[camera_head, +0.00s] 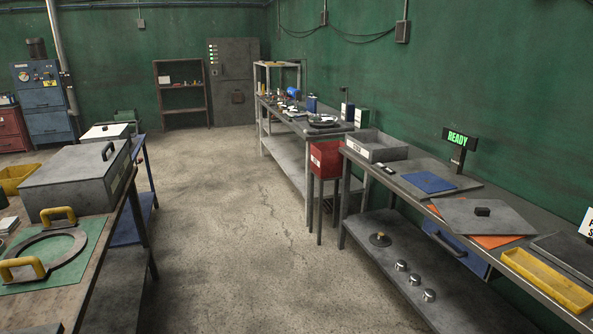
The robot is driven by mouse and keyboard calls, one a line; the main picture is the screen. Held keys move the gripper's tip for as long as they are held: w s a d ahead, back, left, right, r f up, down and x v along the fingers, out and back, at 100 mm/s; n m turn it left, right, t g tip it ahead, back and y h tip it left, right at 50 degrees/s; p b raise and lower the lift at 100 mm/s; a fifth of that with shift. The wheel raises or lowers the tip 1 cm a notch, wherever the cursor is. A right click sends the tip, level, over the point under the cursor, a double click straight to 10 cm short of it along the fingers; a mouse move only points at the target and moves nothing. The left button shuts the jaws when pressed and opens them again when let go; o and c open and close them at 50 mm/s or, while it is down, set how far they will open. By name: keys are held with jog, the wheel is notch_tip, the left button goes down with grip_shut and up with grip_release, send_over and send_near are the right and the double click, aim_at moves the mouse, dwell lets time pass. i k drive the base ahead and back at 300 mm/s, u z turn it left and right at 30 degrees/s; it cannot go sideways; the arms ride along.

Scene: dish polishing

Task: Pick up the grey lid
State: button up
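A flat grey lid (460,215) with a small black knob (482,211) lies on the right-hand workbench. It covers part of an orange sheet (497,241), which shows along its near edge. At the left, a large grey box (75,178) also has a grey top with a dark handle (107,151); I cannot tell whether that top is a separate lid. My gripper and arm are not in view.
The right bench (400,185) also holds a yellow tray (547,279), a blue pad (428,182), a grey bin (377,146) and a lit READY sign (457,139). The left table holds a ring with yellow handles (22,268). The concrete floor (235,230) between is clear.

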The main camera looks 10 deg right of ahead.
aim_at(463, 216)
jog(key=z, duration=0.45)
jog(key=i, duration=1.05)
jog(key=z, duration=0.4)
